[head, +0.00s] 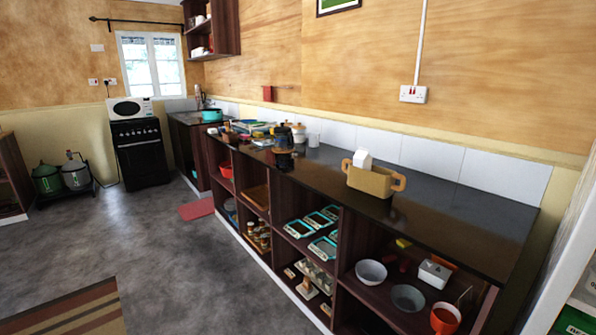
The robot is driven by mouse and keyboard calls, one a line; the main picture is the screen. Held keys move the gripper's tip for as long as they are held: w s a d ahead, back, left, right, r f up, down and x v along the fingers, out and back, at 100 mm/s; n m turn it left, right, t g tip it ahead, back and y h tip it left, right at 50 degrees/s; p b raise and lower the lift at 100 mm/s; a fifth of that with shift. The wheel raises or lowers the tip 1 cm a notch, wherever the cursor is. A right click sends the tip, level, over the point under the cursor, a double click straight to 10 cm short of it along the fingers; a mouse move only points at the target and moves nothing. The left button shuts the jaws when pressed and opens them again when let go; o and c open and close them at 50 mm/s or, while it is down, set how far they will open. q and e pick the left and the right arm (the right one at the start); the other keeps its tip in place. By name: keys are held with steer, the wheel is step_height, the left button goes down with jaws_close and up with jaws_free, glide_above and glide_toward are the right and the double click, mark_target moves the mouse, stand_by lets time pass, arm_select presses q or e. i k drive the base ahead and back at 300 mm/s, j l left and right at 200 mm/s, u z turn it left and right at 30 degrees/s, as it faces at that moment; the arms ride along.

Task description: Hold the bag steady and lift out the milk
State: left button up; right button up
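A tan bag (371,180) with a loop handle at each end stands upright on the dark countertop, right of the middle of the head view. A white milk carton (362,159) with a peaked top sticks up out of the bag near its left side. The lower part of the carton is hidden inside the bag. Neither of my grippers shows in this view, and nothing touches the bag or the milk.
The dark countertop (455,212) is clear to the right of the bag. A dark kettle (284,138) and several kitchen items stand further left. Open shelves below hold bowls (371,272) and trays. Grey floor (190,265) lies open in front.

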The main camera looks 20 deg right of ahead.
mark_target(380, 183)
steer(key=i+j, duration=0.1)
steer(key=i, duration=0.6)
steer(key=i+j, duration=0.1)
steer(key=i, duration=0.65)
steer(key=l+z, duration=0.05)
